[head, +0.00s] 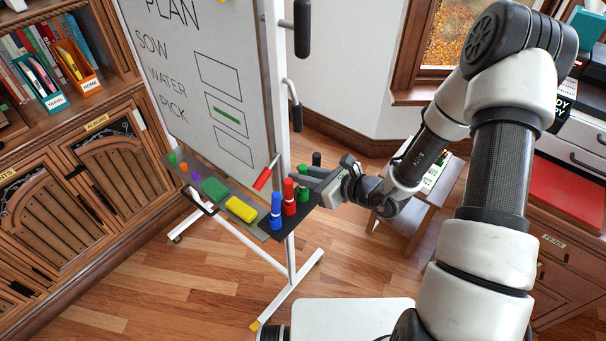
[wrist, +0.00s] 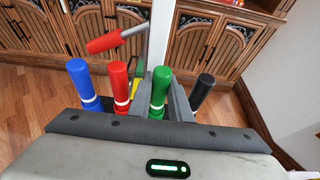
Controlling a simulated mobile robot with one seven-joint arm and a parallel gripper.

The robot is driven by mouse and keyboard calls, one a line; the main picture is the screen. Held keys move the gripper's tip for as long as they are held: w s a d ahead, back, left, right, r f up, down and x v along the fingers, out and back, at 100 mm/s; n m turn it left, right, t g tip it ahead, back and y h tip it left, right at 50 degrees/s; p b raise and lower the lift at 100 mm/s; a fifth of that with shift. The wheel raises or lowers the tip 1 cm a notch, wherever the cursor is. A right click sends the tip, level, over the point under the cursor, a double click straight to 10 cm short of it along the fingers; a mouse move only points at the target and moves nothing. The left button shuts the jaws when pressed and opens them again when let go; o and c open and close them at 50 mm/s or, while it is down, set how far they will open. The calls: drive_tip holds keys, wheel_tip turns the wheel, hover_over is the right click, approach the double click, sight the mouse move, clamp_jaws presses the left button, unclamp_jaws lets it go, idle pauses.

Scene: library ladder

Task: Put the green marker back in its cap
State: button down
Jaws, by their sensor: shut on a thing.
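The green marker (head: 303,169) stands upright on the dark end of the board's tray, behind the red marker. It also shows in the wrist view (wrist: 160,86), with a pale band low on it. My gripper (head: 307,181) is shut on it, one grey finger on each side, also in the wrist view (wrist: 160,95). A green lower part (head: 303,194) shows below my fingers in the head view, in line with the marker. My fingers cover the part between, so I cannot tell whether marker and cap are fully pressed together.
A red marker (head: 289,186) and blue marker (head: 276,203) stand in the same row, close by. A black marker (wrist: 203,90) stands on the other side. A red-ended lever (wrist: 103,43) sticks out from the whiteboard (head: 190,70). The tray holds a yellow eraser (head: 242,209).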

drive_tip(key=shift+f, duration=0.15)
drive_tip(key=c, duration=1.6)
unclamp_jaws()
drive_tip(key=shift+c, duration=0.2)
drive_tip(key=r+v, duration=0.1)
drive_tip(key=v, duration=1.6)
drive_tip(key=shift+s+a, duration=0.25)
drive_tip(key=shift+s, duration=0.05)
drive_tip(key=shift+r, duration=0.1)
